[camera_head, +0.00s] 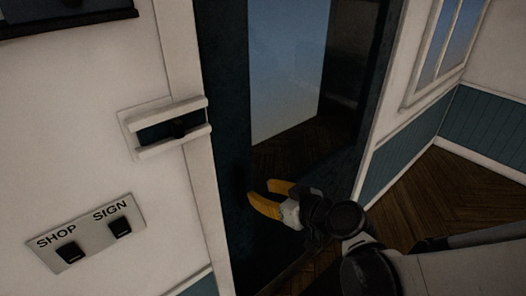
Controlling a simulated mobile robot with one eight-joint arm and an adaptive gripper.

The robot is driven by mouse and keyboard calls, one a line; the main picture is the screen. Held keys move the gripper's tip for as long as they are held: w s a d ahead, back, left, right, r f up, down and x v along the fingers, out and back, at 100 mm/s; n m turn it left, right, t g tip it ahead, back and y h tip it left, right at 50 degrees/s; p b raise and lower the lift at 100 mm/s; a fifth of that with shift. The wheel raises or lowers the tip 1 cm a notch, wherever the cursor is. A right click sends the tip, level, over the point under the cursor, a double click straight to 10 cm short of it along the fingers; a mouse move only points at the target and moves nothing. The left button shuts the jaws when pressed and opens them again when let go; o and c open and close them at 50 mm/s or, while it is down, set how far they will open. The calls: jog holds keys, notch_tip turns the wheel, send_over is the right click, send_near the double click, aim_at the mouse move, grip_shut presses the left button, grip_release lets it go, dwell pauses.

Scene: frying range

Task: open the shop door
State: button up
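The shop door (228,130) is a dark teal frame around a large glass pane (288,70), upright in the middle of the view. It looks set in its white frame, but I cannot tell whether it is latched. My gripper (261,190), with two yellow fingers, is in front of the lower part of the door, near its left stile. The fingers are apart with a gap between the tips, and nothing shows between them. I see no clear door handle; the dark stile beside the fingertips is too dim to tell.
Left of the door, a white bracket with a dark slot (158,133) is on the wall. Below it is a plate marked SHOP and SIGN (92,238) with two black switches. A window (455,40) and teal panelling (415,150) are at right, above open wooden floor (470,190).

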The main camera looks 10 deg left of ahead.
aim_at(244, 184)
jog(key=b+x, duration=0.3)
jog(key=x, duration=0.7)
jog(key=shift+w+a+f, duration=0.1)
jog(key=shift+a, duration=0.15)
grip_shut()
